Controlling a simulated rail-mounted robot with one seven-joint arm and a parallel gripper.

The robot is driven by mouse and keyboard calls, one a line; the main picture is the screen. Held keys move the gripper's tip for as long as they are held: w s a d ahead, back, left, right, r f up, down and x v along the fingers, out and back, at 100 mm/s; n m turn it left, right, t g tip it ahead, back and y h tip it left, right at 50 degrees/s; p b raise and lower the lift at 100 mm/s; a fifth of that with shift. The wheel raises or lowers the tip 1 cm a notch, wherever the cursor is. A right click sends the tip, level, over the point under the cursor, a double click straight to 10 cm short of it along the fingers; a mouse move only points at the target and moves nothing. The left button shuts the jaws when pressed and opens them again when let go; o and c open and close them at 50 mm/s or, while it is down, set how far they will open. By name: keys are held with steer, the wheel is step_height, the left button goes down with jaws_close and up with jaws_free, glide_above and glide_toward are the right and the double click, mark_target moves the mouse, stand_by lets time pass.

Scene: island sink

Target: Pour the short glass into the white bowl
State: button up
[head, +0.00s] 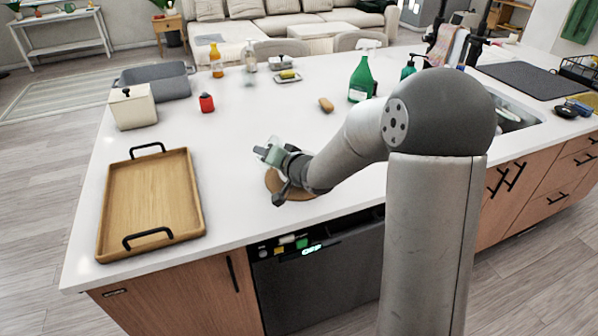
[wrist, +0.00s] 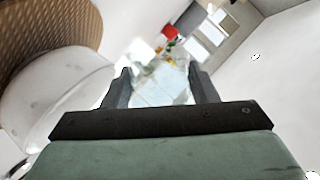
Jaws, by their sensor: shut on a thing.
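My gripper (wrist: 160,78) is shut on a clear short glass (wrist: 158,88), which sits between its two fingers. In the head view my gripper (head: 268,153) is held over the front middle of the counter, and the glass there is small and hard to make out. In the wrist view the white bowl (wrist: 65,92) is at the left, close to the gripper, with a brown woven surface (wrist: 45,35) beside it. In the head view a round brown mat (head: 273,182) shows partly behind my gripper; I cannot make out the bowl there. The glass's contents are unclear.
A wooden tray (head: 150,200) with black handles lies at the left. A cream canister (head: 132,108), a grey bin (head: 165,80) and a red item (head: 206,103) stand behind it. A green spray bottle (head: 361,78) stands at the back right. The counter between tray and mat is clear.

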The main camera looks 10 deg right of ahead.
mark_target(265, 168)
steer(key=shift+a+r+n+h+b, duration=0.25)
steer(key=shift+n+h+b, duration=0.15)
steer(key=shift+n+b, duration=0.15)
steer(key=shift+s+a+f+b, duration=0.15)
steer(key=shift+a+b, duration=0.05)
steer(key=shift+b, duration=0.4)
steer(key=n+b, duration=0.1)
steer(key=b, duration=0.2)
steer(key=shift+s+a+f+h, duration=0.1)
steer(key=shift+a+f+h, duration=0.3)
steer(key=f+n+b, duration=0.1)
steer(key=b, duration=0.4)
steer(key=shift+a+f+h, duration=0.2)
steer(key=shift+a+h, duration=0.2)
steer(key=f+n+b, duration=0.1)
steer(key=b, duration=0.3)
steer(key=a+b, duration=0.1)
steer(key=b, duration=0.4)
steer(key=shift+s+f+n+h, duration=0.2)
steer(key=shift+f+n+h, duration=0.15)
steer(key=shift+f+h, duration=0.05)
steer(key=b, duration=0.5)
steer(key=f+n+b, duration=0.1)
steer(key=b, duration=0.3)
steer(key=shift+a+f+t+h+b, duration=0.2)
steer(key=shift+a+t+h+b, duration=0.1)
steer(key=shift+a+t+b, duration=0.1)
steer(key=shift+b, duration=0.4)
steer(key=shift+s+b, duration=0.1)
steer(key=shift+b, duration=0.75)
